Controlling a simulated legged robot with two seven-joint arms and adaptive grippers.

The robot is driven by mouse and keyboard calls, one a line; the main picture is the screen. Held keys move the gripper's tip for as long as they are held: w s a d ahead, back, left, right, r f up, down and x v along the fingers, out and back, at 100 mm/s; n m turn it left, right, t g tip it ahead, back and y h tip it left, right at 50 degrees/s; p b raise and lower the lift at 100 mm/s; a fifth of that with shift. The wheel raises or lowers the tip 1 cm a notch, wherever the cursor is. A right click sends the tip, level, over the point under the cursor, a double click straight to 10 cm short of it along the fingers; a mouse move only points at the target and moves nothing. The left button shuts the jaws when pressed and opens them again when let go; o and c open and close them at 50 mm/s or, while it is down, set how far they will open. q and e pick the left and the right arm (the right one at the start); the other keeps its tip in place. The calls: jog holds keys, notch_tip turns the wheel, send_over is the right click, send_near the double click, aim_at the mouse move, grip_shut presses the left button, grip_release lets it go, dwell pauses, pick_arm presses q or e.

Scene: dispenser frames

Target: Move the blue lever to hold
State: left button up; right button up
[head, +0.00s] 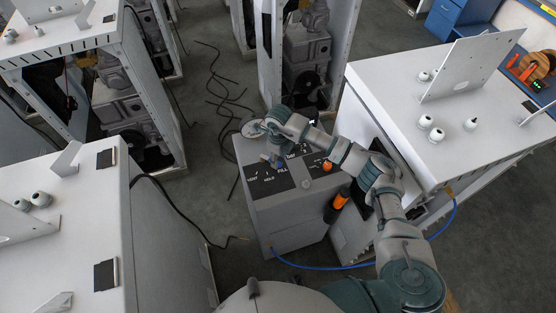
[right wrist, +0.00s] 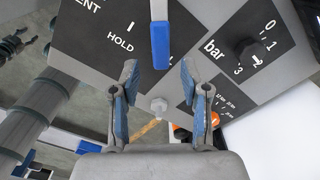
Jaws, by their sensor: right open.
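The blue lever (right wrist: 160,45) shows in the right wrist view, with a grey stem and a blue grip end. It lies to the right of the HOLD mark (right wrist: 121,43) on the dark panel. I see no contact.
The grey dispenser box (head: 290,222) has a bar dial (right wrist: 247,50) and an orange knob (head: 327,165). A white-topped cabinet (head: 390,85) stands close to its right. A blue hose (head: 320,268) runs past its base. Black cables lie on the floor behind.

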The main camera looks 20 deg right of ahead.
jog(key=shift+d+f, duration=0.2)
jog(key=shift+f, duration=0.4)
jog(key=shift+d+f, duration=0.15)
jog(key=shift+f, duration=0.4)
jog(key=shift+a, duration=0.2)
jog(key=shift+c, duration=0.3)
jog(key=shift+a+r, duration=0.1)
jog(key=shift+a, duration=0.05)
grip_shut()
